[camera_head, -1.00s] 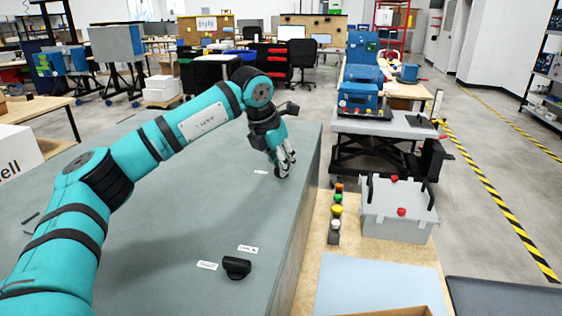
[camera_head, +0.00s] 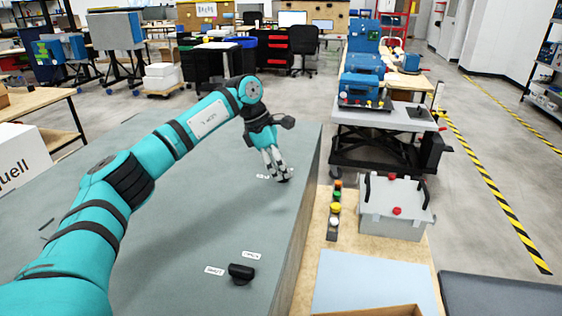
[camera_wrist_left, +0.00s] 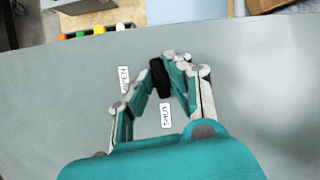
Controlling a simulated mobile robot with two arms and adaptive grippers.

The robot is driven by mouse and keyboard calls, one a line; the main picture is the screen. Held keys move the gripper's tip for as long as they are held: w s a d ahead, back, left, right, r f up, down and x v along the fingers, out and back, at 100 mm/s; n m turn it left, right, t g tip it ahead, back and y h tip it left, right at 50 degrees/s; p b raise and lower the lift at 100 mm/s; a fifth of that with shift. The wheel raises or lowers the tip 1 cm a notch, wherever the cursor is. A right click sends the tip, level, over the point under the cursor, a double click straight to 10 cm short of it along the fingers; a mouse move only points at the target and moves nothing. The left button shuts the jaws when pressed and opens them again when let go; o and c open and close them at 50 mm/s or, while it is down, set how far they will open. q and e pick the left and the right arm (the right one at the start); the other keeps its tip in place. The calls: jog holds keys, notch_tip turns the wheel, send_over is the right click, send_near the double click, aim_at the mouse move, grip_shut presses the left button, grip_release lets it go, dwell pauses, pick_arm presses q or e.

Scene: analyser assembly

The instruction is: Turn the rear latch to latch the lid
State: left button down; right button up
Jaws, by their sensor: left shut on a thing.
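The lid (camera_head: 150,215) is a broad grey-green flat panel. The rear latch, a small black handle (camera_wrist_left: 160,76), stands near its far right edge. My left gripper (camera_head: 281,179) reaches down over it, shut on it; in the left wrist view the two fingers (camera_wrist_left: 162,82) flank the handle. The handle's lower end points towards the "SHUT" label (camera_wrist_left: 166,116); the "OPEN" label (camera_wrist_left: 124,79) lies to its left. In the head view the fingers largely hide this latch. A second black latch (camera_head: 242,272) stands nearer, beside its own "SHUT" (camera_head: 214,271) and "OPEN" (camera_head: 251,255) labels. My right gripper is out of view.
Right of the lid, a wooden bench (camera_head: 308,279) holds a column of coloured buttons (camera_head: 335,208), a grey box (camera_head: 396,216) with black handles and red knobs, and a light blue sheet (camera_head: 375,280). A lift table (camera_head: 384,119) stands beyond. The lid's middle is clear.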

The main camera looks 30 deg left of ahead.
pick_arm(q)
jog(key=shift+m+g+p, duration=0.4)
jog(key=shift+m+p, duration=0.1)
jog(key=shift+m, duration=0.5)
jog(key=c, duration=1.3)
grip_release()
jog(key=shift+a+r, duration=0.1)
jog(key=v, duration=1.1)
jog(key=shift+w+a+r, duration=0.1)
jog(key=shift+a+r, duration=0.15)
jog(key=shift+r, duration=0.1)
